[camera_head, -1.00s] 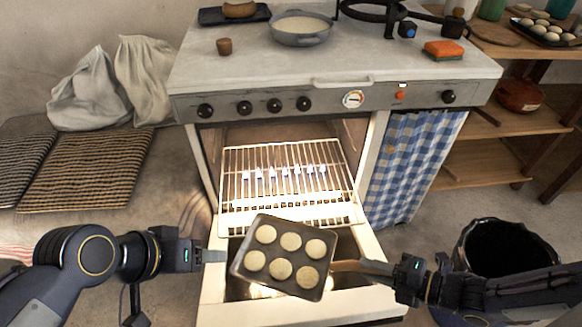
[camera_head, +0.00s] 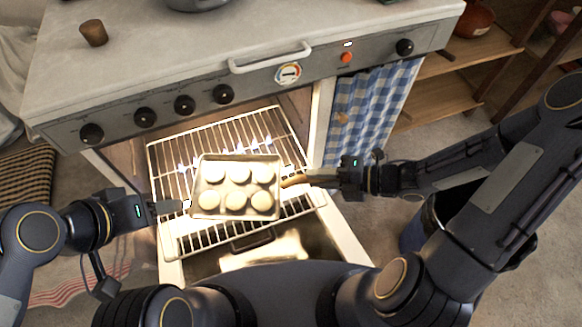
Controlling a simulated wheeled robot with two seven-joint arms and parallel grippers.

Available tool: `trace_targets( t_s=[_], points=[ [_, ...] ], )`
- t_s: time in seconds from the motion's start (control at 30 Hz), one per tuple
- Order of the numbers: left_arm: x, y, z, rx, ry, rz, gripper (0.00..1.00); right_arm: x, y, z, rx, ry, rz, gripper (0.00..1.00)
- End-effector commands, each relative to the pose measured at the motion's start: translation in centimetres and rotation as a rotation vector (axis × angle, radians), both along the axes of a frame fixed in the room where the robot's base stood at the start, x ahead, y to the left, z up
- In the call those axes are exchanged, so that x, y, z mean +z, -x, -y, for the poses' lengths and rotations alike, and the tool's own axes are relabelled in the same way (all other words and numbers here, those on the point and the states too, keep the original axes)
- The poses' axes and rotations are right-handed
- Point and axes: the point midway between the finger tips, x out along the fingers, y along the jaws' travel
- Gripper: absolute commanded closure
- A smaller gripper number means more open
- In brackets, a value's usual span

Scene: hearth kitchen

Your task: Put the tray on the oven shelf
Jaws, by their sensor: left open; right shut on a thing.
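The tray (camera_head: 194,203) is a small metal pan with several pale round dough pieces on it. It is over the front part of the oven's wire shelf (camera_head: 170,243); I cannot tell if it rests on the bars or hangs just above them. My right gripper (camera_head: 312,178) is shut at the tray's right side, on what looks like a tan handle (camera_head: 294,181). My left gripper (camera_head: 178,206) is open beside the tray's left edge, with no clear hold on it. Small flames show behind the tray in the oven.
The oven door (camera_head: 342,232) is open below the shelf. The stove front (camera_head: 255,83) with knobs and a handle rises above the opening. A blue checked curtain (camera_head: 365,108) hangs right of the oven. A dark bin (camera_head: 413,236) stands right, partly behind my arm.

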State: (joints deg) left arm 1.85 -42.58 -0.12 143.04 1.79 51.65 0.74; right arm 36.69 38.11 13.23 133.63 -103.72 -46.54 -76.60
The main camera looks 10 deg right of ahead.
Motion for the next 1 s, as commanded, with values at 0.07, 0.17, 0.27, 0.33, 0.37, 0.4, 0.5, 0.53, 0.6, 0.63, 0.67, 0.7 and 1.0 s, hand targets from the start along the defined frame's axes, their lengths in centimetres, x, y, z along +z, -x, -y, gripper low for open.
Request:
trace_targets(
  t_s=[0.07,0.17,0.27,0.33,0.37,0.4,0.5,0.53,0.6,0.63,0.67,0.7,1.0],
  points=[
    [-0.8,0.0,0.0,0.0,0.0,0.0,0.43,-1.1,-1.9,-0.9,0.006,-0.006,0.003,1.0],
    [-1.3,0.0,0.0,0.0,0.0,0.0,0.43,-2.2,-4.1,-1.8,0.004,-0.006,0.004,1.0],
    [-2.1,0.0,0.0,0.0,0.0,0.0,0.43,-4.0,-5.8,-2.5,0.003,-0.006,-0.001,1.0],
    [-2.5,0.0,0.0,0.0,0.0,0.0,0.43,-5.2,-6.8,-2.9,0.002,-0.006,0.0,1.0],
    [-2.6,0.0,0.0,0.0,0.0,0.0,0.43,-5.6,-7.1,-3.0,0.002,-0.007,0.0,1.0],
    [-2.8,0.0,0.0,0.0,0.0,0.0,0.43,-6.1,-7.5,-3.1,0.001,-0.005,0.0,1.0],
    [-3.0,0.0,0.0,0.0,0.0,0.0,0.43,-6.9,-8.2,-3.4,0.0,-0.004,0.001,1.0],
    [-3.0,0.0,0.0,0.0,0.0,0.0,0.43,-7.0,-8.4,-3.4,0.0,-0.004,0.001,1.0],
    [-3.0,0.0,0.0,0.0,0.0,0.0,0.43,-7.2,-8.6,-3.5,0.0,-0.004,0.001,1.0],
    [-3.1,0.0,0.0,0.0,0.0,0.0,0.43,-7.3,-8.7,-3.5,0.0,-0.004,0.001,1.0],
    [-3.2,0.0,0.0,0.0,0.0,0.0,0.43,-7.4,-8.7,-3.6,0.001,-0.004,0.001,1.0],
    [-3.3,0.0,0.0,0.0,0.0,0.0,0.43,-7.7,-8.9,-3.7,0.001,-0.005,0.001,1.0],
    [-4.4,0.0,0.0,0.0,0.0,0.0,0.43,-11.2,-9.3,-3.8,-0.001,-0.005,0.001,1.0]
  ],
)
